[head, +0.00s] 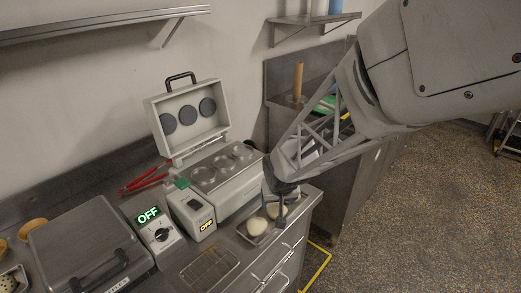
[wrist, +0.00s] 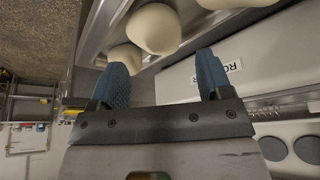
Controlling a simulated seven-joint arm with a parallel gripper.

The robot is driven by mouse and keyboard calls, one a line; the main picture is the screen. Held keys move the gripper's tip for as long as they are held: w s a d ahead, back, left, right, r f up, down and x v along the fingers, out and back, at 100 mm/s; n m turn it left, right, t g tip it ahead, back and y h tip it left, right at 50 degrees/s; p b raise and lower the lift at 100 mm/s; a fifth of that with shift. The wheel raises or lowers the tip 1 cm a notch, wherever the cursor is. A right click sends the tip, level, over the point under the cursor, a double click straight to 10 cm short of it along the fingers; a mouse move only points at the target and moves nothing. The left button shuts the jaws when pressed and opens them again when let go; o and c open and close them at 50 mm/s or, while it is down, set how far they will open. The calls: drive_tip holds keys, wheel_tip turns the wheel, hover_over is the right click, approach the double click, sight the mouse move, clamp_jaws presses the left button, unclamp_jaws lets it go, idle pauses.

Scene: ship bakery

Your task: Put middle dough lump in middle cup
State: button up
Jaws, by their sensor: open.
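Pale dough lumps lie on a metal tray (head: 252,238) at the counter's right end. In the head view one lump (head: 257,227) shows clearly and another (head: 272,211) is partly behind my gripper (head: 281,205). In the wrist view the middle-looking lump (wrist: 153,28) lies beyond the blue fingertips, with a lump (wrist: 125,58) beside it and another (wrist: 245,3) cut off at the top edge. My gripper (wrist: 163,78) is open and empty, its fingers apart. The press (head: 225,170) stands open; its round cups, including the middle cup (head: 223,162), look empty.
The press lid (head: 188,115) stands upright with dark discs. A wire rack (head: 209,268) lies in front. Red tongs (head: 145,179) lie behind.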

sight(275, 205)
drive_tip(key=shift+f, duration=0.1)
drive_tip(key=shift+x, duration=2.55)
drive_tip(key=c, duration=0.8)
